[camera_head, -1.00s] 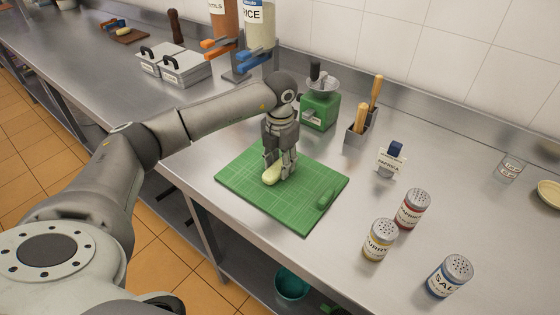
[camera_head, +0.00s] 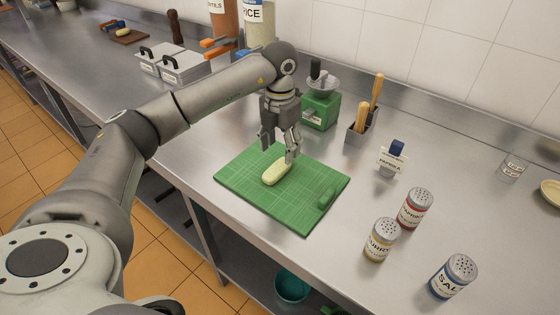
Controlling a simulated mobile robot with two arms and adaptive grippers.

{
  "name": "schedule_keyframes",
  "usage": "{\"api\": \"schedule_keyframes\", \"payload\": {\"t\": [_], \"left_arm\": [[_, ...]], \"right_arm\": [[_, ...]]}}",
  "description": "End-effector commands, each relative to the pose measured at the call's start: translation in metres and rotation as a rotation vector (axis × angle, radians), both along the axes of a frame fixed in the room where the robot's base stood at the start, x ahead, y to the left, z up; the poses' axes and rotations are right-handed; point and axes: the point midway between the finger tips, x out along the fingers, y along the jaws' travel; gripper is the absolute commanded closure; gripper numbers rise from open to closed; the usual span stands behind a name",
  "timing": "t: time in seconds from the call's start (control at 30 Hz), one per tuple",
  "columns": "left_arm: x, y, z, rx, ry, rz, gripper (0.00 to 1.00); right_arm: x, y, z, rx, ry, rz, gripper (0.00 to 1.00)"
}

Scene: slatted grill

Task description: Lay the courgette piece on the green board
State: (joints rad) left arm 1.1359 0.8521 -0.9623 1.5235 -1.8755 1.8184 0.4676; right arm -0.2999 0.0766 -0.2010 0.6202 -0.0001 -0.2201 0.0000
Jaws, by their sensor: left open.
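The courgette piece (camera_head: 276,173), pale yellow-green and elongated, lies on the green board (camera_head: 250,193), left of the board's middle. The board lies flat near the counter's front edge. My left gripper (camera_head: 279,155) points down just above the courgette piece. Its fingers are spread and hold nothing. The near fingertip overlaps the far end of the courgette piece in the picture, and I cannot tell whether they touch. My right gripper is not in view.
A dark green piece (camera_head: 327,196) lies at the board's right side. Curry (camera_head: 381,240), paprika (camera_head: 415,208) and salt (camera_head: 453,277) shakers stand to the right. A green scale (camera_head: 320,110) and a utensil holder (camera_head: 360,129) stand behind.

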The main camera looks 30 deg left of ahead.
Motion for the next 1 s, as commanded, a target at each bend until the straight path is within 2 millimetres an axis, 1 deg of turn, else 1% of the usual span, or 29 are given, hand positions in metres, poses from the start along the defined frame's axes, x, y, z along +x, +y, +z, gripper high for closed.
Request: {"api": "schedule_keyframes", "payload": {"t": [0.03,0.1,0.2,0.33,0.5,1.0], "left_arm": [[0.001,-0.001,0.01,-0.001,-0.005,0.0,0.42],[0.001,-0.001,0.025,0.0,-0.005,0.0,0.42],[0.001,-0.001,0.042,-0.001,-0.004,0.0,0.42],[0.001,-0.001,0.057,-0.001,-0.002,0.0,0.42],[0.0,-0.001,0.063,-0.001,0.001,0.0,0.42],[0.0,0.0,0.065,-0.001,0.001,0.0,0.42]], "right_arm": [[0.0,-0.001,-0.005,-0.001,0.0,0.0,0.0],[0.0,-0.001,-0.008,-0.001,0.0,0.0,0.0],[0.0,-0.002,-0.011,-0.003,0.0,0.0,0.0],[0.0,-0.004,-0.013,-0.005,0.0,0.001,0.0],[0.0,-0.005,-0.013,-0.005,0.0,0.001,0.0],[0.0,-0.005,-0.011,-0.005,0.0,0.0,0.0]]}}
